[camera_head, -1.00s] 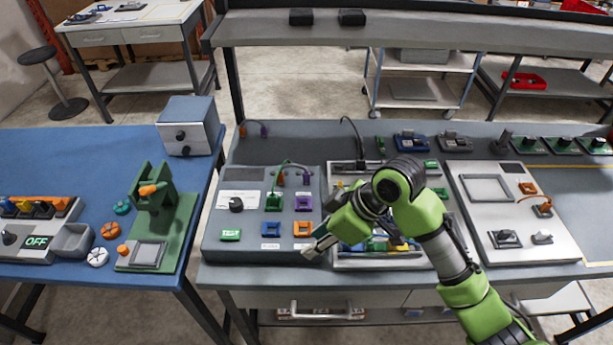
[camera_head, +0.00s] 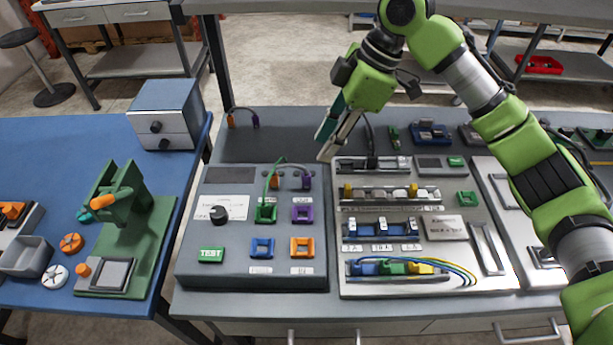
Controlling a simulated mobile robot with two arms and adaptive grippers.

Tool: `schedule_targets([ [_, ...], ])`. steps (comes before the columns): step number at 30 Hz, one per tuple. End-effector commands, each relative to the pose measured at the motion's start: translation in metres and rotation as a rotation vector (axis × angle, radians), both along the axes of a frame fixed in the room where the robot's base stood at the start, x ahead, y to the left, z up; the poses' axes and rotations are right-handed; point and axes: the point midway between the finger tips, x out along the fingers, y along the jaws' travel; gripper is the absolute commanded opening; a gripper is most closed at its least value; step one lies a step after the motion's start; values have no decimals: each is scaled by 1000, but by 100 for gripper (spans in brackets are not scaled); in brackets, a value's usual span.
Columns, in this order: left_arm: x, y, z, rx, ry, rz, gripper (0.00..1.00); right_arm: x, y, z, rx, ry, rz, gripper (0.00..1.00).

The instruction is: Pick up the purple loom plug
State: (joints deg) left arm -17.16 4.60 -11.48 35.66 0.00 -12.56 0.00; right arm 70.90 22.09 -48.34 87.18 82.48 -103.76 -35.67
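A short cable with a purple plug (camera_head: 256,122) on one end and an orange plug (camera_head: 230,120) on the other lies at the back left of the grey table. A second purple plug (camera_head: 306,183) stands at the top of the grey test panel (camera_head: 195,270), above a purple socket (camera_head: 302,214). My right gripper (camera_head: 323,148) points down and left over the panel's back right corner. Its two fingers look apart with nothing between them. It is right of both purple plugs and touches neither. My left gripper is not in view.
A green plug with a green cable (camera_head: 266,211) sits on the panel, its cable arching near the standing purple plug. A silver wiring board (camera_head: 400,285) lies to the right. The dark table top (camera_head: 285,140) behind the panel is mostly clear.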

Motion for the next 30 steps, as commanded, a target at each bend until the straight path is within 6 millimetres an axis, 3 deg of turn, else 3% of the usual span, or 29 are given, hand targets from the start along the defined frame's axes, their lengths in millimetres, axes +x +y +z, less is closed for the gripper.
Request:
schedule_targets([
  [4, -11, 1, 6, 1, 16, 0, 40, -2, 12, -28, 0, 4, 2, 29],
  [9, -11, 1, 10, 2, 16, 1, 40, -2, 22, -51, 1, 2, 2, 29],
  [16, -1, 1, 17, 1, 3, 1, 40, 0, 26, -67, 0, 4, -1, 29],
  [24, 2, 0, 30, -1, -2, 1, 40, 5, 37, -103, 0, 1, 0, 29],
  [30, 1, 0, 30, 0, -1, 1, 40, 5, 39, -109, 0, -1, 0, 29],
])
